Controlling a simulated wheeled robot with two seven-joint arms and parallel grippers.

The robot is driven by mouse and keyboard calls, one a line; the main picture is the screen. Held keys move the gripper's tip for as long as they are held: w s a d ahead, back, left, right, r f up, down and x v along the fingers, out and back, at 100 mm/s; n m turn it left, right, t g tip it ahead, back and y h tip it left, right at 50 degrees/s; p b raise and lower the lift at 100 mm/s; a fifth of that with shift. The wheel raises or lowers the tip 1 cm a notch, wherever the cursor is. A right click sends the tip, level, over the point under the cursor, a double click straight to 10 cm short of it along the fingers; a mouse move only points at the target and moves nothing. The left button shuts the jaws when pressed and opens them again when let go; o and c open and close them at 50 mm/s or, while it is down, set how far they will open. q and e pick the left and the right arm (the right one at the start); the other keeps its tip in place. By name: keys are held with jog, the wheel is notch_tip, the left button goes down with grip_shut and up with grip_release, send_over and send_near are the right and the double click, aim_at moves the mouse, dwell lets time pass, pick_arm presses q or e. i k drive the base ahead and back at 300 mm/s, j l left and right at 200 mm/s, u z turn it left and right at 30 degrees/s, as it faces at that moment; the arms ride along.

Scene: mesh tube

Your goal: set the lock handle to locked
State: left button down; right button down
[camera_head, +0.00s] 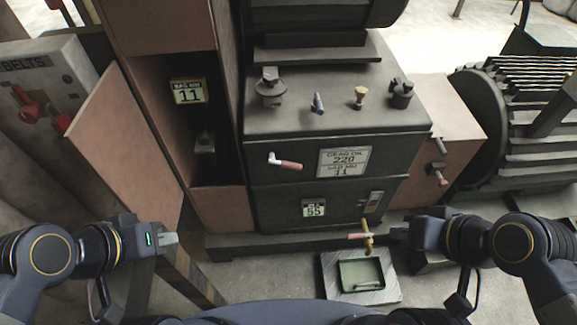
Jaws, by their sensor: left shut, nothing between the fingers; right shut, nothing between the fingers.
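A small lever handle (286,163) with a silver pivot and a red-brown grip sticks out of the dark gear-oil box (300,200), pointing right and slightly down. No lock label is readable, so I cannot tell for sure that it is the lock handle. Red handles (28,106) also sit on the grey BELTS box (45,72) at the left. My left gripper (172,239) is shut and empty at lower left, apart from the lever. My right gripper (398,233) is shut and empty at lower right, near the brass tap (367,240) with its reddish handle; I cannot tell whether they touch.
A green tray (345,280) lies on a grey pad below the tap. A brown open panel (125,150) stands at the left. Another red-tipped handle (440,178) is on the brown housing at the right. A ribbed dark motor (500,140) stands beyond it.

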aim_at(291, 165)
jog(key=j+u, duration=0.65)
jog(key=j, duration=0.3)
